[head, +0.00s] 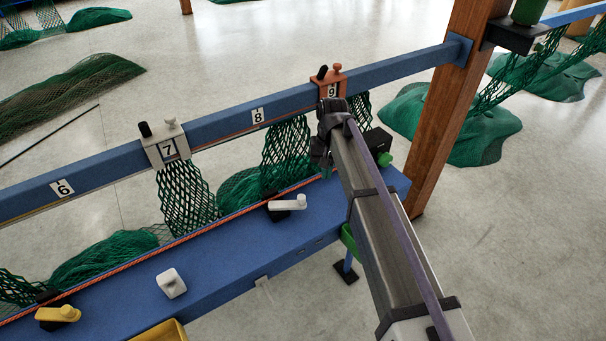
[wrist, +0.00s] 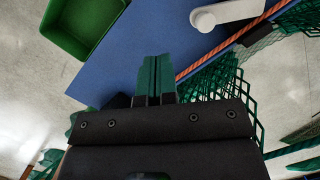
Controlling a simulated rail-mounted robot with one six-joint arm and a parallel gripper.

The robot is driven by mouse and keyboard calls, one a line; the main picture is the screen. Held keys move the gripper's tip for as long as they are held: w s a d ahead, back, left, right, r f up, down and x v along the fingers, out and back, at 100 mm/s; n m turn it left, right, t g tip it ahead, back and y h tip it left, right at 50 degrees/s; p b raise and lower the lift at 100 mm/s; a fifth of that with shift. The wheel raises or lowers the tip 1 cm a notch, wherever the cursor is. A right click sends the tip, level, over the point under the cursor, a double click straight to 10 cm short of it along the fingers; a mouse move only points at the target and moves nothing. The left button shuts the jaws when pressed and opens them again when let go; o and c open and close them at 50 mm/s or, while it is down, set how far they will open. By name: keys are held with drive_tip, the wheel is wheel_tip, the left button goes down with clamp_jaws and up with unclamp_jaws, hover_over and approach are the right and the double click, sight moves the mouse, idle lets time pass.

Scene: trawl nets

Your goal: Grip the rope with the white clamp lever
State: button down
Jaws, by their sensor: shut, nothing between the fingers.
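The white clamp lever (head: 289,202) sits on a black base on the blue bench (head: 222,250), its arm pointing right, roughly along the bench. It also shows at the top of the wrist view (wrist: 228,12). The orange rope (head: 150,254) runs along the bench's back edge, behind the lever's base; in the wrist view the rope (wrist: 228,42) passes beside the lever. Whether the clamp holds the rope I cannot tell. My gripper (wrist: 156,62) has its green-tipped fingers together and empty, over the bench and apart from the lever. In the head view my arm mostly hides it.
A yellow lever (head: 58,314) and a white block (head: 171,283) are farther left on the bench. A blue rail (head: 220,124) with numbered clamps and hanging green nets stands behind. A wooden post (head: 447,110) rises at the right. A green bin (wrist: 83,24) hangs at the bench's front.

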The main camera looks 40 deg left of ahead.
drive_tip(key=a+r, duration=0.1)
drive_tip(key=a, duration=0.8)
drive_tip(key=m+g+h+b, duration=0.1)
drive_tip(key=b, duration=0.8)
approach(287, 202)
drive_tip(key=w+d+f, duration=0.2)
drive_tip(key=d+f, duration=0.1)
drive_tip(key=f, duration=0.1)
drive_tip(key=shift+w+d+f, duration=0.2)
drive_tip(key=shift+w+d, duration=0.1)
drive_tip(key=shift+d, duration=0.1)
